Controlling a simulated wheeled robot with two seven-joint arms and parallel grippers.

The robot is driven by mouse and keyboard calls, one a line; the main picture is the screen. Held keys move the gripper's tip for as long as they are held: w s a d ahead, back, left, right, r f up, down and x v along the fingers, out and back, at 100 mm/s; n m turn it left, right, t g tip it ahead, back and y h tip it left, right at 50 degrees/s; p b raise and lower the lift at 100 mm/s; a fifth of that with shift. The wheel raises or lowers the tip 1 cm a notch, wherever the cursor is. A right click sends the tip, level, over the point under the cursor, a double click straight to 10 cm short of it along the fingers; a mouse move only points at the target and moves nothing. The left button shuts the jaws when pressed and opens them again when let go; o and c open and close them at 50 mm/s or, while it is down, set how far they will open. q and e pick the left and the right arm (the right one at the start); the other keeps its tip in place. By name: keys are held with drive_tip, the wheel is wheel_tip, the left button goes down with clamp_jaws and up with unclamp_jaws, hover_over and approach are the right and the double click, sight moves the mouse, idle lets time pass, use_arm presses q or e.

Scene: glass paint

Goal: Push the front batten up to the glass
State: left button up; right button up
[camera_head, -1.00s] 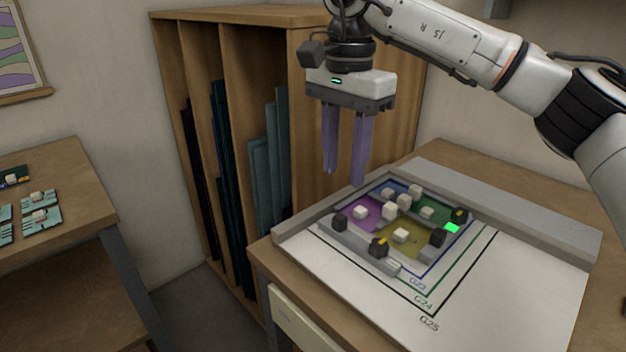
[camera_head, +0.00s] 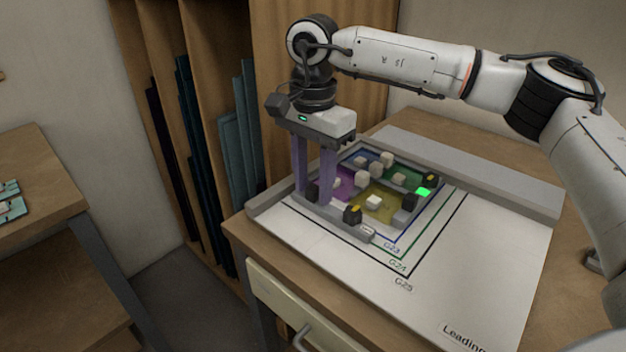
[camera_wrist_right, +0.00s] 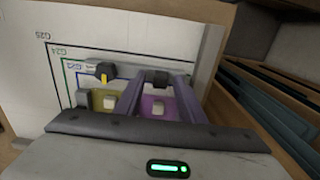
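The front batten (camera_head: 338,220) is a grey bar along the near edge of the glass panel (camera_head: 377,208), which has purple, yellow, green and blue panes. I cannot tell whether a gap remains between them. Black blocks stand along this edge, one with a yellow mark (camera_head: 352,215). My right gripper (camera_head: 313,198) points down at the left end of the batten, fingers apart around a plain black block (camera_head: 312,191). In the right wrist view, this block (camera_wrist_right: 157,77) shows between the fingers (camera_wrist_right: 157,85). Finger contact is unclear. My left gripper is out of view.
Pale cubes (camera_head: 374,202) sit on the panes. A green light patch (camera_head: 423,192) is at the panel's right. Grey rails run along the back (camera_head: 480,175) and left of the white board (camera_head: 470,270). The board's right part is clear. A wooden rack (camera_head: 210,60) stands behind left.

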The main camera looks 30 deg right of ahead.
clamp_jaws()
drive_tip(key=d, duration=0.2)
drive_tip(key=w+d+p, duration=0.1)
drive_tip(key=shift+w+d, duration=0.2)
drive_tip(key=shift+d, duration=0.2)
unclamp_jaws()
drive_tip(key=shift+r, duration=0.1)
wheel_tip(320, 180, up, 10)
drive_tip(key=shift+r, duration=0.15)
idle(0.6)
